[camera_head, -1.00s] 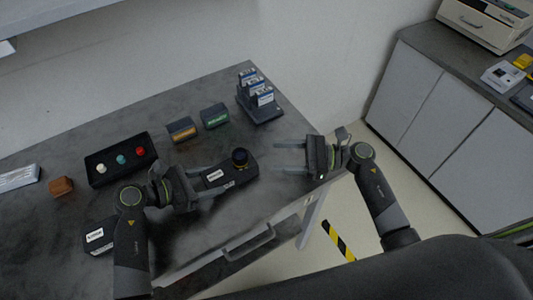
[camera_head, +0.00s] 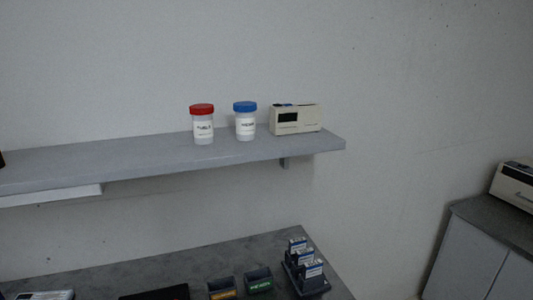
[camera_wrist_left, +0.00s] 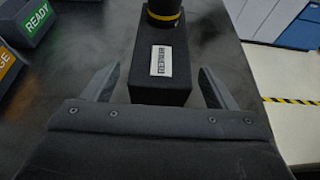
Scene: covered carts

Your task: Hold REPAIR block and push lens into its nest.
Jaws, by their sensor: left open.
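In the left wrist view, the black block (camera_wrist_left: 160,70), likely the REPAIR block, lies on the dark table with a white label too blurred to read surely. A black round lens with a yellow ring (camera_wrist_left: 163,14) stands at its far end, cut off by the top edge. How deep it sits cannot be told. My left gripper (camera_wrist_left: 159,70) is open, one finger on each side of the block's near end, with visible gaps. The head view shows neither the block nor my grippers.
A green READY bin (camera_head: 258,281) and an orange-labelled bin (camera_head: 222,288) stand on the table near a rack (camera_head: 306,272) of small boxes. Above is a shelf (camera_head: 120,165) with a red-lidded jar (camera_head: 202,124), a blue-lidded jar (camera_head: 245,121) and a beige device (camera_head: 296,119).

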